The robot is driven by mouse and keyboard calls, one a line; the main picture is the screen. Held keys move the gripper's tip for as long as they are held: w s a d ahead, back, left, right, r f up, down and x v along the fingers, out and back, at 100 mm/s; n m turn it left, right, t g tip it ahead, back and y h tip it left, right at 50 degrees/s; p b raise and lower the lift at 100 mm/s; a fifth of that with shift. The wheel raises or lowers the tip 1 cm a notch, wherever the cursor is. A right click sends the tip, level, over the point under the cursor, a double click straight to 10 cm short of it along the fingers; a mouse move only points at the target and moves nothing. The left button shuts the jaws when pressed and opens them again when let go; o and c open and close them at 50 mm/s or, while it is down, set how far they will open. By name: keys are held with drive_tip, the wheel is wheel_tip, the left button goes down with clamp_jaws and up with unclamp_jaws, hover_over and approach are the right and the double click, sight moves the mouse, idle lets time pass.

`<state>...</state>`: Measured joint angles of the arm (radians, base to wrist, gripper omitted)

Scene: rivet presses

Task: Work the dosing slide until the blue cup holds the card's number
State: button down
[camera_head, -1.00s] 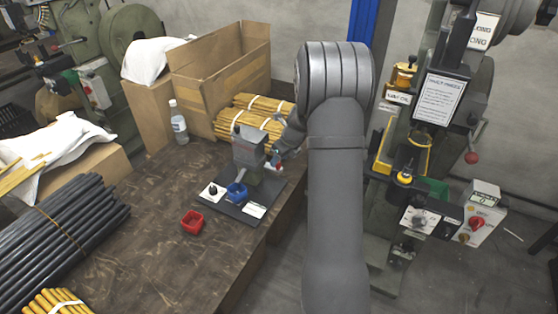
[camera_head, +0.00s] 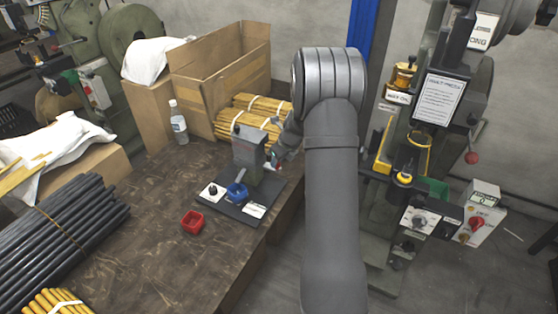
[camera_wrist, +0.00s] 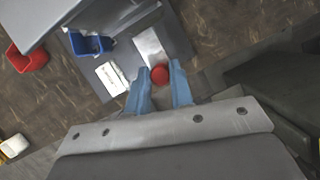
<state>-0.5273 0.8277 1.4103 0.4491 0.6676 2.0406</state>
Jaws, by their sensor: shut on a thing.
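The grey dosing device (camera_head: 248,150) stands on a dark base plate (camera_head: 232,211) on the workbench. Its pale slide bar (camera_wrist: 151,44) ends in a red knob (camera_wrist: 160,75). My gripper (camera_wrist: 161,78) has its two blue fingers on either side of this knob and is shut on it. The blue cup (camera_head: 237,192) sits on the plate in front of the device, and it also shows in the wrist view (camera_wrist: 92,46). The cup's contents cannot be made out. The white card (camera_head: 255,210) lies right of the cup; its number is too small to read.
A red bin (camera_head: 192,222) stands left of the plate. A white square with a dark knob (camera_head: 212,190) is on the plate's left side. A bottle (camera_head: 178,122), bundled yellow rods (camera_head: 252,120) and an open carton (camera_head: 215,75) stand behind.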

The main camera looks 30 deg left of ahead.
sight(269, 166)
drive_tip(key=shift+a, duration=1.8)
drive_tip(key=c, duration=1.3)
unclamp_jaws()
drive_tip(key=shift+o, duration=0.2)
drive_tip(key=v, duration=1.7)
drive_tip(key=shift+r, duration=0.2)
